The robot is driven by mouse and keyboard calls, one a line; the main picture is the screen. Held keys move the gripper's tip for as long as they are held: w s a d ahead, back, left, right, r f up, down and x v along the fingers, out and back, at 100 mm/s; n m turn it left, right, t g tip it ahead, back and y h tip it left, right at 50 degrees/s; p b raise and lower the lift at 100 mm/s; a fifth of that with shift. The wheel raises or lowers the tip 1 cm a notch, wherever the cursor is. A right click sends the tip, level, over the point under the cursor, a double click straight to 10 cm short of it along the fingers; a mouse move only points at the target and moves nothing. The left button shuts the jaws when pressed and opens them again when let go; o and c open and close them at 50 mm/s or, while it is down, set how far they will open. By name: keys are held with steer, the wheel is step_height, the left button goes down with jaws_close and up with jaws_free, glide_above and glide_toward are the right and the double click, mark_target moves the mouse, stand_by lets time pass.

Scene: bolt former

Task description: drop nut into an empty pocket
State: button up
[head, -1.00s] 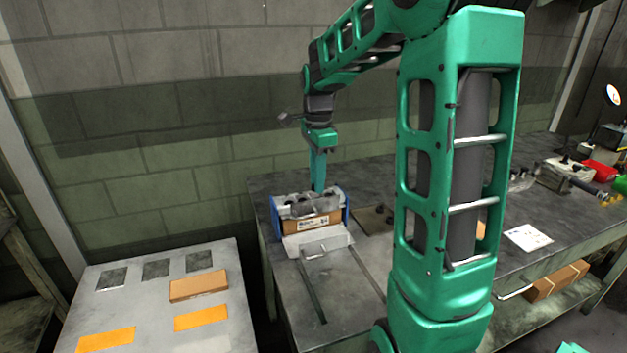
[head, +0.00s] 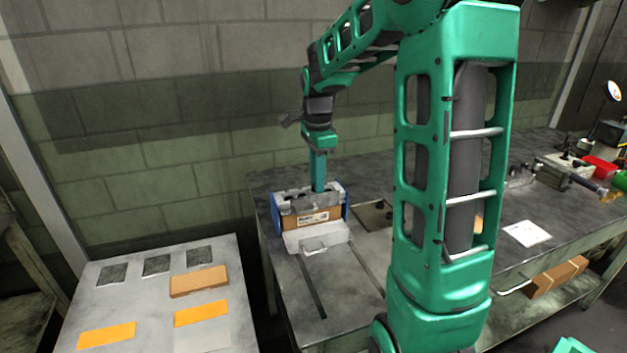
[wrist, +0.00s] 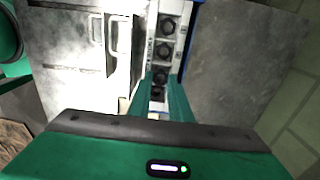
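The pocket tray (head: 290,197), grey between blue sides, stands at the back left of the bench. The wrist view shows the pale tray (wrist: 151,50) with a row of pockets, each with a dark round shape in it. The nearest dark shapes (wrist: 160,77) lie between or just beyond my fingertips. My gripper (head: 318,188) points straight down with its fingertips at the tray's top. In the wrist view my gripper (wrist: 160,88) has a narrow gap between its green fingers. I cannot tell whether a nut is held there or which pocket is empty.
A low grey table (head: 140,300) with orange pads stands left. The wall is close behind the tray.

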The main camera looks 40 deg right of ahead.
steer(key=o, duration=0.5)
step_height(320, 180, up, 11)
steer(key=shift+f, duration=0.15)
stand_by(0.7)
steer(key=s+a+f+n, duration=0.1)
steer(key=s+f+n, duration=0.3)
steer(key=s, duration=0.5)
steer(key=s+a+f+n, duration=0.1)
steer(key=s+f+n, duration=0.3)
steer(key=s, duration=0.6)
steer(key=s+a+f+n, duration=0.1)
steer(key=s+f+n, duration=0.3)
steer(key=s, duration=0.5)
steer(key=n, duration=0.2)
steer(key=shift+s+a+n, duration=0.15)
steer(key=shift+s+n, duration=0.05)
steer(key=shift+n, duration=0.2)
